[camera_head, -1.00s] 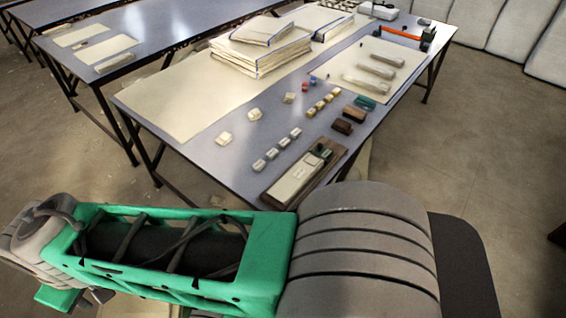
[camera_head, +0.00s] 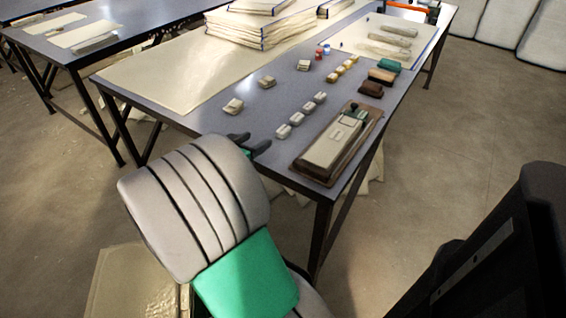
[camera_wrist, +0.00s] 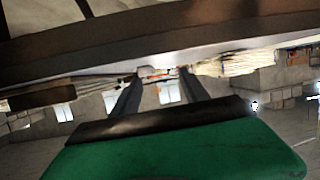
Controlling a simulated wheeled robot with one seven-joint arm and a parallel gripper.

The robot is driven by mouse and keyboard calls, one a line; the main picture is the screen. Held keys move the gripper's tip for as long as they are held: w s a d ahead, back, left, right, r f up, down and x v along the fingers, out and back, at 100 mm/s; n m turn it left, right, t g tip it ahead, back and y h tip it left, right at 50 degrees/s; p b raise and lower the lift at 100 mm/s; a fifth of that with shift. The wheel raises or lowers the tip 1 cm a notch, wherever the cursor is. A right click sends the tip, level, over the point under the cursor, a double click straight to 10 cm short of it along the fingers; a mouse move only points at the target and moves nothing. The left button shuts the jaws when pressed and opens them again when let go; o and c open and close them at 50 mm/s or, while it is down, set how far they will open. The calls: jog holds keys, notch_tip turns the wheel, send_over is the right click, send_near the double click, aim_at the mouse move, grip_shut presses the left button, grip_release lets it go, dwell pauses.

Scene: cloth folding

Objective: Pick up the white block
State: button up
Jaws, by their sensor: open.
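Several small whitish blocks lie on the grey table (camera_head: 190,118); I cannot tell which one is the white block. Three stand apart: a near-left block (camera_head: 234,105), a middle block (camera_head: 266,82) and a farther block (camera_head: 303,65). Others form a slanting row, its nearest block (camera_head: 283,131) close to the front edge. My gripper (camera_head: 251,142) is at the table's front edge, left of the row's nearest block and below the near-left block in the picture. Its dark fingers are apart. In the wrist view my gripper (camera_wrist: 162,73) is open, with no block clearly held between the fingers.
A brown tray (camera_head: 299,167) with a pale panel lies at the table's front right corner. Brown blocks (camera_head: 371,89) and a green block (camera_head: 389,65) stand farther right. Stacked pale sheets (camera_head: 262,30) lie at the back. In the wrist view a table edge (camera_wrist: 240,32) crosses the top.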

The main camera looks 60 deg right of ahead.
aim_at(280, 132)
jog(key=s+d, duration=0.1)
jog(key=s+d+m+g+h, duration=0.1)
jog(key=s+d+h+b, duration=0.1)
jog(key=shift+s+d+f+g, duration=0.2)
jog(key=shift+d+f+g, duration=0.1)
jog(key=shift+d, duration=0.05)
jog(key=b+x, duration=0.1)
jog(key=x, duration=0.5)
jog(key=shift+w+d+f, duration=0.1)
jog(key=shift+d+f, duration=0.05)
jog(key=shift+d, duration=0.15)
grip_shut()
